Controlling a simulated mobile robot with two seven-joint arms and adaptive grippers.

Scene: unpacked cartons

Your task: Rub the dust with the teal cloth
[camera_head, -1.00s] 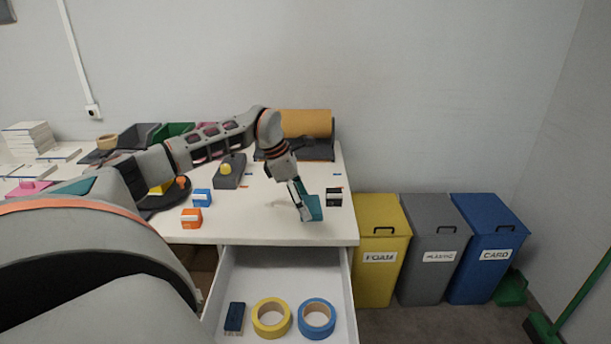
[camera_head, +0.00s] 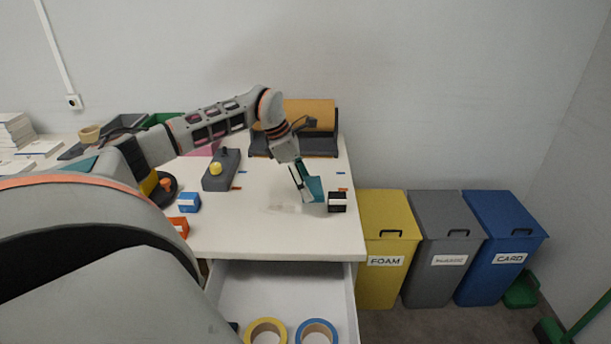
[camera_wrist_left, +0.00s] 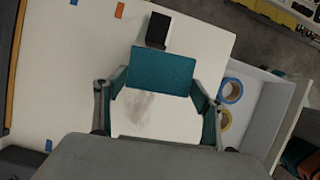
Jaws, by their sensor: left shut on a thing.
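My left gripper (camera_head: 307,187) is shut on the teal cloth (camera_head: 316,188), low over the right part of the white table. In the left wrist view the cloth (camera_wrist_left: 160,73) spans between the two fingers like a flat pad. A faint grey dust smudge (camera_wrist_left: 138,106) lies on the tabletop near the cloth's edge in that view; it shows weakly in the head view (camera_head: 286,208), left of the cloth and toward the drawer. I cannot tell whether the cloth touches the table. My right gripper is not in view.
A small black box (camera_head: 337,202) stands right beside the cloth. A blue box (camera_head: 189,202) and an orange box (camera_head: 179,226) are at the left. An open drawer (camera_head: 290,295) with tape rolls juts out in front. Bins (camera_head: 381,280) stand right of the table.

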